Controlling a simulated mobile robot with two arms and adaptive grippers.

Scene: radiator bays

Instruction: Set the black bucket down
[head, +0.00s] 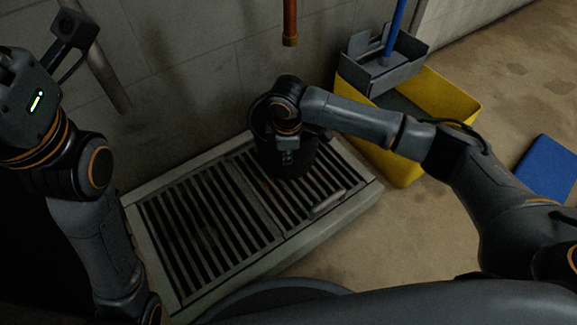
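The black bucket (296,166) is at the back of the floor grate (205,228), near the wall, and looks upright. Its base appears to be on or just above the bars; the dark shading hides any gap. My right gripper (287,151) points down over the bucket, in front of its rim and inside. Its fingertips blend into the dark bucket, so I cannot see whether they are closed on a handle.
A yellow mop bucket (440,103) with a grey wringer (385,72) and blue handle stands right of the grate. A copper pipe (290,22) hangs above the grate. A blue flat item (548,168) lies at the right. The grate's left part is clear.

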